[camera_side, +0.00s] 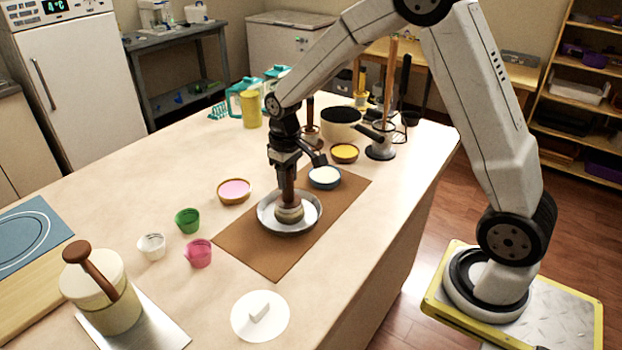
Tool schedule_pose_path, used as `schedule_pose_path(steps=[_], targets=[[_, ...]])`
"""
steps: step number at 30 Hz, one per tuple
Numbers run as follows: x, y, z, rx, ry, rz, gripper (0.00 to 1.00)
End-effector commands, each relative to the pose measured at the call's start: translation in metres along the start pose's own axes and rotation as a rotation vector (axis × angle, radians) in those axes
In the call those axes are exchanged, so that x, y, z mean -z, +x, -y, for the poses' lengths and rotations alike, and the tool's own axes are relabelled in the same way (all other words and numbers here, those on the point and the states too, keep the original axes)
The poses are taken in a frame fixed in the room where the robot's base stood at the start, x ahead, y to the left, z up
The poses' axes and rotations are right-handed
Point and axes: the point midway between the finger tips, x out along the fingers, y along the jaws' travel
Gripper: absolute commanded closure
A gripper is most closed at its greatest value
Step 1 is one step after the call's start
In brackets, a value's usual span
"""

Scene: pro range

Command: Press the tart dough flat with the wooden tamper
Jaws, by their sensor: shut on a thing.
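My gripper (287,160) is above the brown mat, pointing down and shut on the wooden tamper (288,190) by its upright brown handle. The tamper's pale round head stands inside a shallow metal tart pan (266,219). The dough seems to be a pale mass (290,214) at the tamper's foot; the head and the dough are hard to tell apart, so I cannot tell how flat it is. The pan rests on the brown mat (249,251).
Bowls with pink (234,190), white (325,177) and yellow (345,152) contents stand around the mat. Small green (188,220), white and pink cups are at left. A lidded crock (100,290) and a white disc (260,316) are in front. A pot (341,124) and utensil stand are behind.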

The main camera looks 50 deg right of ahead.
Motion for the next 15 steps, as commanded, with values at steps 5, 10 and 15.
schedule_pose_path(steps=[5, 10, 15], targets=[[0.0, 0.0017, 0.0, 0.0, 0.0, 0.0, 1.0], [0.0001, 0.0031, 0.0, 0.0, 0.0, -0.001, 1.0], [0.0001, 0.0045, 0.0, 0.0, 0.0, -0.001, 1.0]])
